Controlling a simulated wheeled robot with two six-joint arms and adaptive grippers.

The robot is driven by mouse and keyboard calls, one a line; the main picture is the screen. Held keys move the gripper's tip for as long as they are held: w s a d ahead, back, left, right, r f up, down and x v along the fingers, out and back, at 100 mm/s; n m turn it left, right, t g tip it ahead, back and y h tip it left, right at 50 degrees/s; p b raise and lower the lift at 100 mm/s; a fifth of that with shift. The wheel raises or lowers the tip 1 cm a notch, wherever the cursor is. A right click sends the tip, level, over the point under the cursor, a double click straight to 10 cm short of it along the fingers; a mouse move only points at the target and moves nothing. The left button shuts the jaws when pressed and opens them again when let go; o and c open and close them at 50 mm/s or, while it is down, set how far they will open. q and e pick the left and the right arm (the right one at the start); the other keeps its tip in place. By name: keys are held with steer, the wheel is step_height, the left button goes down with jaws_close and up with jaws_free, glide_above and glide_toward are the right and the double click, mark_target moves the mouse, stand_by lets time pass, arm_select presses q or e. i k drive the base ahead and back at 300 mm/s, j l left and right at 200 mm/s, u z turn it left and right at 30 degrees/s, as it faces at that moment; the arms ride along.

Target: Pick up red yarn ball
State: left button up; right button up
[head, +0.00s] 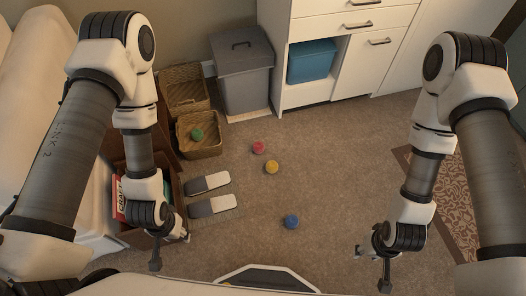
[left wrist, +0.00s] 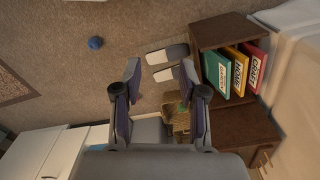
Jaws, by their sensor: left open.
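The red yarn ball (head: 259,147) lies on the carpet in the head view, just behind a yellow ball (head: 272,167) and right of a wicker basket. In the left wrist view a small reddish patch (left wrist: 137,97) beside the left-hand finger may be it, mostly hidden. My left gripper (head: 171,252) is open and empty, at the lower left near the bookcase and slippers, well apart from the red ball. Its two spread fingers show in the left wrist view (left wrist: 160,70). My right gripper (head: 372,268) looks open and empty at the lower right, also far from the ball.
A blue ball (head: 292,222) lies nearer me; a green ball (head: 197,134) is in the front basket (head: 213,149). Slippers (head: 212,206) lie by the bookcase (left wrist: 245,130). A grey bin (head: 243,80) and white cabinet (head: 300,93) stand behind.

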mark_target(259, 147)
steer(key=i+l+u, duration=0.1)
steer(key=l+u, duration=0.35)
steer(key=l, duration=0.6)
steer(key=l+u, duration=0.45)
steer(key=l, duration=0.6)
steer(key=i+l+u, duration=0.15)
steer(key=i+l, duration=0.25)
steer(key=i+l+u, duration=0.2)
steer(key=i+l, duration=0.2)
steer(key=l, duration=0.15)
steer(key=i+l+u, duration=0.15)
steer(key=i+l, duration=0.2)
steer(key=l, duration=0.2)
